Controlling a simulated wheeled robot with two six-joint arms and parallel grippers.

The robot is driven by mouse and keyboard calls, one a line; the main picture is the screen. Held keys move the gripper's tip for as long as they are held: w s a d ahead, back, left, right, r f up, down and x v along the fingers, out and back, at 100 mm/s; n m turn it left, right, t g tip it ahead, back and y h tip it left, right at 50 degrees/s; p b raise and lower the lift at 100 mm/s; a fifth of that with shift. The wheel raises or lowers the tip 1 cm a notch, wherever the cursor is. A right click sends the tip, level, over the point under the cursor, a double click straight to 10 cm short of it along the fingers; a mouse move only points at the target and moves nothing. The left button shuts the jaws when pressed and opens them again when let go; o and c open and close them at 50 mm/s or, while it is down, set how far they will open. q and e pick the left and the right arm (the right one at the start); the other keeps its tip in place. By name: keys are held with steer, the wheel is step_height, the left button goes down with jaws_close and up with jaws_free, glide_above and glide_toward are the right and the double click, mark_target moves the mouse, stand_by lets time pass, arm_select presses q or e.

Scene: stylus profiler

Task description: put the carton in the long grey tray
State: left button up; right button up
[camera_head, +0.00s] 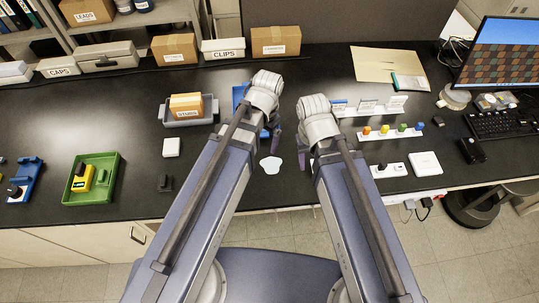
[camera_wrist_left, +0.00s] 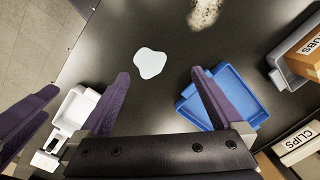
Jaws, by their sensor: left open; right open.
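A brown carton (camera_head: 186,105) with a white label reading STUBS sits inside the grey tray (camera_head: 205,118) left of my arms. The carton (camera_wrist_left: 306,55) and tray (camera_wrist_left: 284,77) also show at the right edge of the left wrist view. My left gripper (camera_head: 271,138) is open and empty over the table, right of the tray and apart from it. Its spread purple fingers (camera_wrist_left: 163,92) show in the left wrist view. My right gripper (camera_head: 301,160) is open beside it; its fingertips are partly hidden by its own arm.
A white block (camera_head: 171,147) and dark block (camera_head: 164,183) lie left. A green tray (camera_head: 107,190) is farther left; a CLIPS box (camera_head: 223,48) stands behind. Colored pegs (camera_head: 402,129) stand right.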

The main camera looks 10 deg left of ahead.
arm_select(q)
steer(key=s+d+n, duration=0.2)
steer(key=s+d, duration=0.1)
steer(key=s, duration=0.3)
steer(key=shift+d, duration=0.15)
